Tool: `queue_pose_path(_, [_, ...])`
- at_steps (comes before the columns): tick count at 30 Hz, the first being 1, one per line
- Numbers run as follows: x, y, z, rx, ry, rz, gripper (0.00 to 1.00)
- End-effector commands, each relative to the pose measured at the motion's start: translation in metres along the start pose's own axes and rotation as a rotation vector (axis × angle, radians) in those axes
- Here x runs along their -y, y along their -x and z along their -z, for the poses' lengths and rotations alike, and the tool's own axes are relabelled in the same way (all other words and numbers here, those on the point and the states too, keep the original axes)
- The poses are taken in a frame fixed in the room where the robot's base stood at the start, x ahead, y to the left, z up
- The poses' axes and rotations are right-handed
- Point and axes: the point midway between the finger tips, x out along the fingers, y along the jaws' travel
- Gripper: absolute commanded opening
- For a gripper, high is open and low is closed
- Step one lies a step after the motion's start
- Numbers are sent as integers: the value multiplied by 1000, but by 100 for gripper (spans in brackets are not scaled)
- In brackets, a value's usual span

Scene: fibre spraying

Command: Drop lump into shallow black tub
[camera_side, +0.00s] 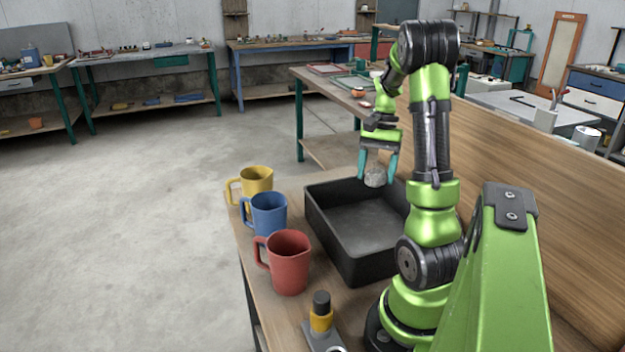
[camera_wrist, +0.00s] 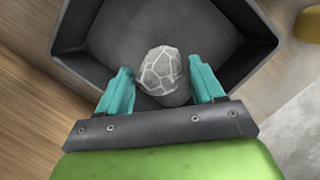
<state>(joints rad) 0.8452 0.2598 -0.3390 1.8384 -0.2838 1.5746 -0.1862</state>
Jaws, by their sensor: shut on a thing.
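The grey lump (camera_side: 375,176) is rounded, with pale lines across its surface. It hangs between the teal fingers of my gripper (camera_side: 376,178), over the back part of the shallow black tub (camera_side: 352,262). In the wrist view the lump (camera_wrist: 160,71) shows at the tips of my gripper (camera_wrist: 160,88), which is shut on it. The tub (camera_wrist: 255,62) shows below and around the lump there. The tub's visible floor is bare; part of the tub is hidden behind my arm in the side view.
A yellow mug (camera_side: 256,181), a blue mug (camera_side: 268,215) and a red mug (camera_side: 288,263) stand in a row left of the tub. A small device with a black knob (camera_side: 321,302) is at the front edge. A wooden panel (camera_side: 500,190) rises behind my arm on the right.

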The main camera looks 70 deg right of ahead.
Motion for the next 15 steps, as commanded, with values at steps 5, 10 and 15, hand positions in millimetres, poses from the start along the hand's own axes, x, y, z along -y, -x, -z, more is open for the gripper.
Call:
queue_pose_path(5, [-3, -3, -3, -1, 140, -39, 34])
queue_pose_path(10, [-3, -15, 0, 1, 156, -43, 34])
queue_pose_path(15, [-2, -35, 5, 2, 154, -43, 34])
